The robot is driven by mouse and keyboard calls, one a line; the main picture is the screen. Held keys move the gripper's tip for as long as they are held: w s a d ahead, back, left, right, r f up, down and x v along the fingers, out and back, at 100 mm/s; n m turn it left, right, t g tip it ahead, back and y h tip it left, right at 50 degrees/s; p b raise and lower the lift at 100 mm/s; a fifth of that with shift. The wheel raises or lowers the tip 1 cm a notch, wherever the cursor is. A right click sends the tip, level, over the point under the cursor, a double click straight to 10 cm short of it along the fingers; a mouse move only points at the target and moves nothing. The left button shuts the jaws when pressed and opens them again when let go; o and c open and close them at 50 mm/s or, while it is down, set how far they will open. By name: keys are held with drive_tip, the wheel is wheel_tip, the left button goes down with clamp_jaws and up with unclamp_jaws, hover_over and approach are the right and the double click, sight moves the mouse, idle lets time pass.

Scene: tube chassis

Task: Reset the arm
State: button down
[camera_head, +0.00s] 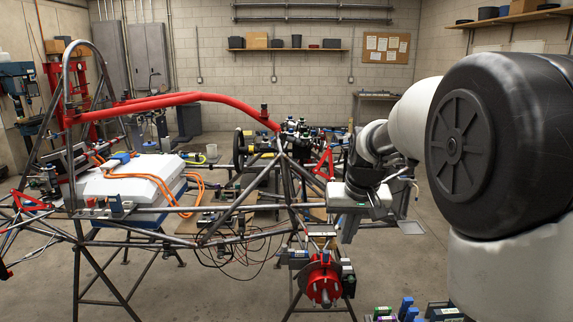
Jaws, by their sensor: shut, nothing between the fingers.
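My arm reaches in from the right side of the head view, with a large dark round joint close to the camera. My gripper (349,232) hangs at its end, pointing down, with a pale body and short dark fingers. It is shut and I see nothing held in it. It is in front of the right end of the tube chassis (233,212), above and to the right of a red round hub (322,281). The fingertips are small in this view.
The chassis carries a red curved tube (185,101), a white box (131,178) and orange cables (199,195). Small blue and dark items (405,309) lie at the bottom right. Wall shelves (287,47) are at the back.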

drive_tip(key=s+r+t+p, duration=0.1)
drive_tip(key=s+r, duration=0.3)
drive_tip(key=s, duration=0.4)
drive_tip(key=s+r, duration=0.4)
drive_tip(key=s, duration=0.5)
drive_tip(key=s+f+p, duration=0.1)
drive_tip(key=s, duration=1.1)
drive_tip(key=shift+f+t, duration=0.25)
drive_tip(key=shift+t, duration=0.05)
